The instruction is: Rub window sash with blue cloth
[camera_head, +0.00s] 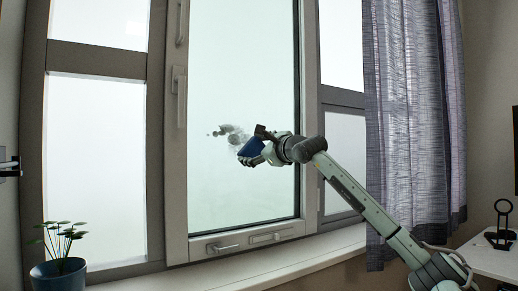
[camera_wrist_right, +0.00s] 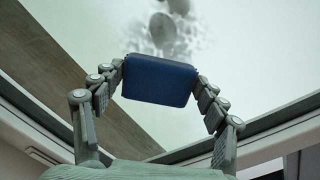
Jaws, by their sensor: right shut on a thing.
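The window sash (camera_head: 175,215) is a grey frame around a tall pale pane (camera_head: 240,60). Dark grey smudges (camera_head: 228,130) mark the middle of the pane. My right gripper (camera_head: 255,150) is shut on the blue cloth (camera_head: 250,148), which looks like a thick folded pad. The cloth is in front of the pane, just right of and slightly below the smudges. In the right wrist view the blue cloth (camera_wrist_right: 158,82) sits between both fingers, with the smudges (camera_wrist_right: 165,30) beyond it. I cannot tell whether the cloth touches the glass. I do not see my left gripper.
A window handle (camera_head: 178,95) is on the sash's left side, and another handle (camera_head: 222,247) is at the bottom. A potted plant (camera_head: 60,265) stands at the lower left on the sill (camera_head: 240,272). A grey curtain (camera_head: 415,110) hangs right, near a white desk (camera_head: 490,257).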

